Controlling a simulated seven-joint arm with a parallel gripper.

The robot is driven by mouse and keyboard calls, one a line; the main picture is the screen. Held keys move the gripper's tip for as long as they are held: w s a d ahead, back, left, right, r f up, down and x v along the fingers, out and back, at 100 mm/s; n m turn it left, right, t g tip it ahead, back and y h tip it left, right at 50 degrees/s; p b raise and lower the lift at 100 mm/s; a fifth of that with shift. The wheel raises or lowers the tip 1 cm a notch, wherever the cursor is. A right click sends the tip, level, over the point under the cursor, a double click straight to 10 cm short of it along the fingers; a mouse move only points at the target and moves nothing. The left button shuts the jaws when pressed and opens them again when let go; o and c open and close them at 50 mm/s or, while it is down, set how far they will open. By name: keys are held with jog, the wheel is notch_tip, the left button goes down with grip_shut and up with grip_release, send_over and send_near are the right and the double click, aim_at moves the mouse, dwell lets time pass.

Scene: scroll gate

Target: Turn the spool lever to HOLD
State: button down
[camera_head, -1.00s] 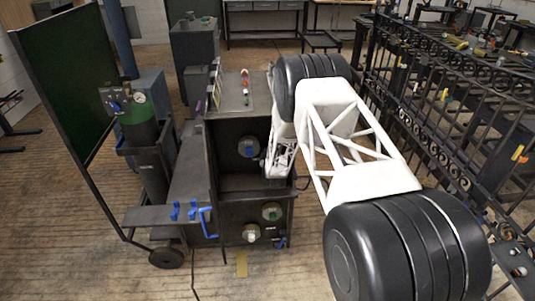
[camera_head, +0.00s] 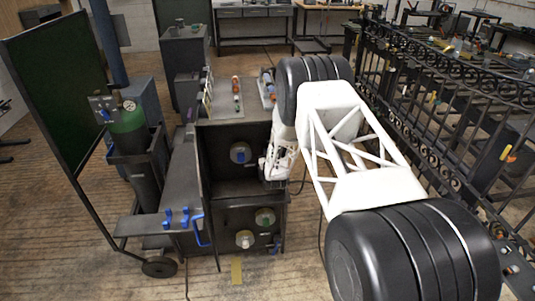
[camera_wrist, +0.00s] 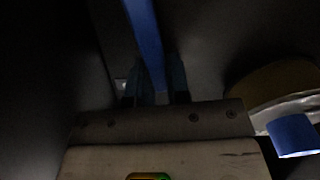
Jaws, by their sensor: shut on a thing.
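In the wrist view a blue bar (camera_wrist: 147,40), which looks like the spool lever, runs from the top edge down between the two dark fingers of my gripper (camera_wrist: 157,85). The fingers are shut on it. The picture is very dark, and I cannot read a HOLD mark or tell the lever's setting. In the head view my white wrist (camera_head: 278,160) is at the right side of the dark machine cabinet (camera_head: 235,190). My fingers and the held lever cannot be made out there.
A blue cylindrical knob (camera_wrist: 292,135) is at the right of the wrist view. The cabinet front has round dials (camera_head: 240,152) and a blue handle (camera_head: 200,230). A green gas cylinder (camera_head: 128,130) stands left; an iron fence (camera_head: 440,110) runs along the right.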

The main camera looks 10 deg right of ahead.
jog(key=shift+f, duration=0.1)
jog(key=c, duration=1.1)
grip_release()
jog(key=shift+s, duration=0.1)
jog(key=shift+s, duration=3.8)
